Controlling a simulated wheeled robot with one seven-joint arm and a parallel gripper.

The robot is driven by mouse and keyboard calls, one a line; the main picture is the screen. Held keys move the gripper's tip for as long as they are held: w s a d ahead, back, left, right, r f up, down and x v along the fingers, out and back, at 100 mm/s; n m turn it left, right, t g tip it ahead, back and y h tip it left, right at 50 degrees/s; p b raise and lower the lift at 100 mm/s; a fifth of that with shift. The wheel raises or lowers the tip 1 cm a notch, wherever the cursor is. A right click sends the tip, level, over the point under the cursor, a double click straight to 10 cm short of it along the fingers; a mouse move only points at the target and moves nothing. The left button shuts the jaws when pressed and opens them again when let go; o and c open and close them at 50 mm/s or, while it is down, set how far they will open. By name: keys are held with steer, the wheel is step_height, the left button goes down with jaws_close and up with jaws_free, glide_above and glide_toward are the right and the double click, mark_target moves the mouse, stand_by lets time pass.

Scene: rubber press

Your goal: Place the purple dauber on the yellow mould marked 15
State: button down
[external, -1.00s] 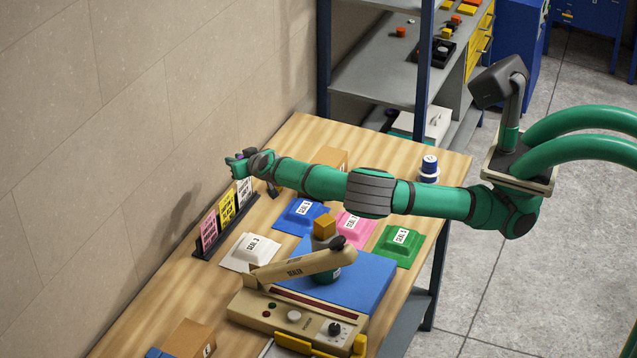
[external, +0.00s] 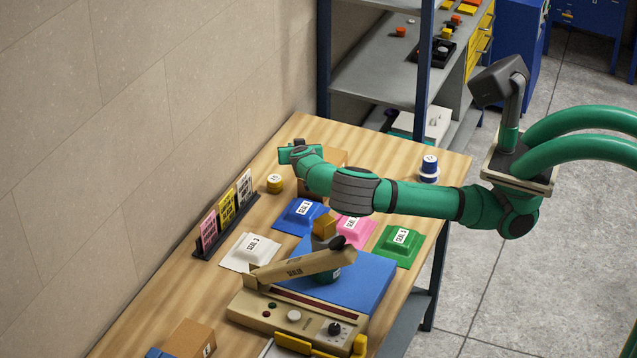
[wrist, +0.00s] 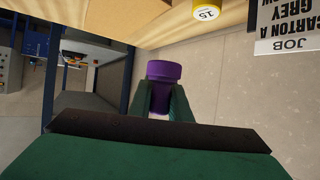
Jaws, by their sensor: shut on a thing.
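The purple dauber (wrist: 164,72) is between the two fingers of my gripper (wrist: 165,100) in the wrist view, and the fingers are shut on it. In the external view my gripper (external: 284,152) is above the far end of the table, and the dauber cannot be made out there. The yellow mould marked 15 (wrist: 207,9) shows at the top of the wrist view, apart from the dauber. In the external view the yellow mould (external: 274,184) stands on the table, in front of and a little left of my gripper.
A rack of job cards (external: 226,217) stands by the wall. Blue (external: 287,222), white (external: 236,262), pink (external: 360,226) and green (external: 412,250) seal pads lie on the table near the sealer (external: 290,310). A carton (external: 345,160) is behind my arm. A blue-and-white mould (external: 429,165) stands at the right.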

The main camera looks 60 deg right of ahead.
steer(key=shift+w+d+f, duration=0.4)
steer(key=shift+w+f, duration=1.2)
steer(key=shift+f, duration=0.25)
steer(key=shift+w+d+f, duration=0.45)
steer(key=shift+w+f, duration=1.2)
steer(key=shift+f, duration=0.2)
steer(key=shift+w+d+f, duration=0.4)
steer(key=shift+w+f, duration=1.2)
steer(key=shift+f, duration=0.25)
steer(key=shift+f, duration=0.15)
steer(key=c, duration=1.6)
jaws_free()
steer(key=shift+c, duration=0.2)
steer(key=shift+r, duration=0.2)
steer(key=v, duration=1.2)
